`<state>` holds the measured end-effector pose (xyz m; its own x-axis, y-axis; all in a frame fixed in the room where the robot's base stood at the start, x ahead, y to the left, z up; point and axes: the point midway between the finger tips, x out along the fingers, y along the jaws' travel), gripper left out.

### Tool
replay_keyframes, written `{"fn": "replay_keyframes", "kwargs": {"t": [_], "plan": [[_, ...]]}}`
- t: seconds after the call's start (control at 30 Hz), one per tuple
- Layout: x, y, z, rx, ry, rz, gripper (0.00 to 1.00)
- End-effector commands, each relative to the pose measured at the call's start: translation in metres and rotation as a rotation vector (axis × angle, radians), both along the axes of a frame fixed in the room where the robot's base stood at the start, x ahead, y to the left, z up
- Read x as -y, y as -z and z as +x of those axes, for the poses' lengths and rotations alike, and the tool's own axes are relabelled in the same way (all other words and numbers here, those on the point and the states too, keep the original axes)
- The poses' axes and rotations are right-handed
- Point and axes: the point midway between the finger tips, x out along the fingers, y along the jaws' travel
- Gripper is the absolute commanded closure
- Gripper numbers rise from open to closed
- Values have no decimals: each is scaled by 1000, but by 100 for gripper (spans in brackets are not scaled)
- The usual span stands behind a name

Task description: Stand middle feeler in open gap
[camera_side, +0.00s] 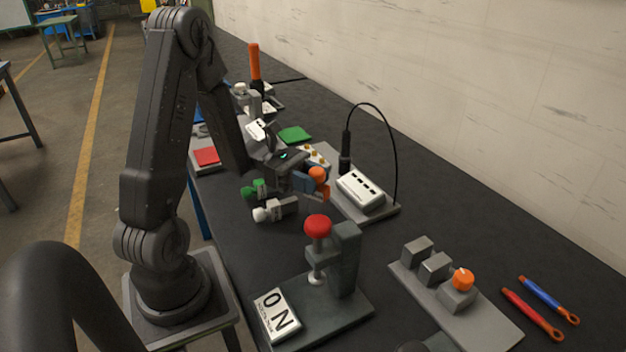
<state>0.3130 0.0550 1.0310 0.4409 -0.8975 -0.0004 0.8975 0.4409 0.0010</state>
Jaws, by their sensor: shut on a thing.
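My gripper (303,178) is over the middle of the bench and small in the side view. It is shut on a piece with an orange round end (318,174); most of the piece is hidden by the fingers. I cannot tell for sure whether this piece is the middle feeler. A green-ended piece (254,190) and a white-ended piece (275,209) show just left of and below my gripper. A grey plate (495,329) at the right carries grey blocks (434,268) with gaps between them, and an orange knob (462,279). My gripper is well apart from it.
A white box (361,190) with a cabled black probe (345,150) is behind. A red tool (532,314) and a blue tool (548,300) lie at the right. The back-right bench is clear.

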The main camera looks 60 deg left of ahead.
Motion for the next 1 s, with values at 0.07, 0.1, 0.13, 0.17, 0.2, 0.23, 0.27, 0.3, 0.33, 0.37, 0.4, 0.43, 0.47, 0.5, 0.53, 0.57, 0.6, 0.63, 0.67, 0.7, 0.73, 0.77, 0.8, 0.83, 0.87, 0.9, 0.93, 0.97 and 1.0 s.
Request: {"fn": "replay_keyframes", "kwargs": {"t": [0.07, 0.1, 0.13, 0.17, 0.2, 0.23, 0.27, 0.3, 0.33, 0.37, 0.4, 0.43, 0.47, 0.5, 0.53, 0.57, 0.6, 0.63, 0.67, 0.7, 0.73, 0.77, 0.8, 0.83, 0.87, 0.9, 0.93, 0.97, 1.0], "plan": [[0, 3, 0, 0, 1, -1, 97], [0, 6, 0, 0, 1, -1, 97], [0, 7, 0, -1, 1, -2, 97], [0, 9, 0, -1, 1, -2, 97], [0, 12, 0, -3, 1, -1, 97], [0, 14, 0, -3, 1, -1, 97], [0, 16, 0, -2, 1, -1, 97], [0, 19, 0, -2, 1, -1, 97], [0, 21, 0, -2, 1, -1, 97], [0, 23, 0, -2, 1, -2, 97], [0, 25, 0, -2, 1, -2, 97], [0, 27, 0, -1, 1, -2, 97], [0, 29, 0, 0, 1, -1, 97], [0, 32, 0, -1, 1, -2, 97], [0, 34, 0, -2, 1, -2, 97], [0, 36, 0, -1, 1, -2, 97], [0, 38, 0, -1, 1, -2, 97], [0, 41, 0, -1, 1, -2, 97], [0, 43, 0, -1, 1, -2, 97], [0, 45, 0, -2, 2, -1, 97], [0, 47, 0, -2, 2, -1, 97], [0, 50, 0, -2, 2, -1, 97], [0, 52, 0, -2, 2, -1, 97], [0, 54, 0, -2, 2, -1, 97], [0, 56, 0, -2, 2, -1, 97], [0, 59, 0, -3, 2, -1, 97], [0, 61, 0, -2, 2, -2, 97], [0, 62, 0, -2, 2, -2, 97], [0, 64, 0, 0, 2, -1, 97]]}}
